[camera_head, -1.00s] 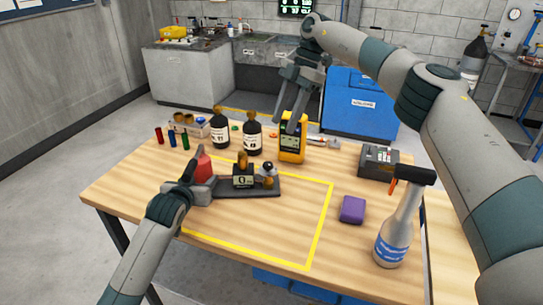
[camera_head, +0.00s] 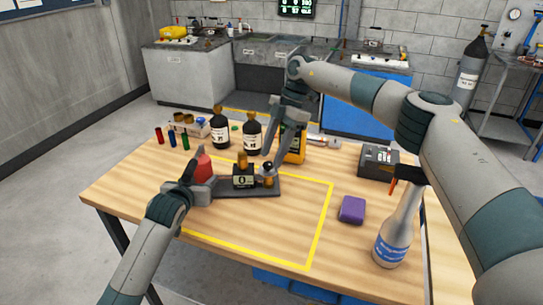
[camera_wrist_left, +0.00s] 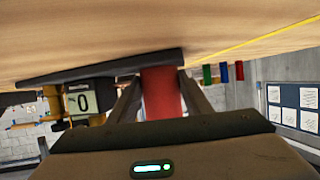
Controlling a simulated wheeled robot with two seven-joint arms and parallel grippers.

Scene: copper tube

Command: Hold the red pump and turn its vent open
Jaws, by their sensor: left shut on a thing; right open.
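The red pump (camera_head: 204,168) stands at the left end of a dark base plate (camera_head: 232,188) on the table. My left gripper (camera_head: 198,172) is shut on the red pump; the left wrist view shows the red body (camera_wrist_left: 160,92) between its two fingers. A block with a "0" display (camera_head: 243,180) and a brass top (camera_head: 242,159) stands on the plate. A small black-topped fitting with brass (camera_head: 268,172) sits at the plate's right end. My right gripper (camera_head: 273,157) is open, pointing down just above this fitting. I cannot tell whether it touches.
Two dark bottles (camera_head: 220,130) and a yellow meter (camera_head: 295,145) stand behind the plate. The table inside the yellow outline's front part is clear.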

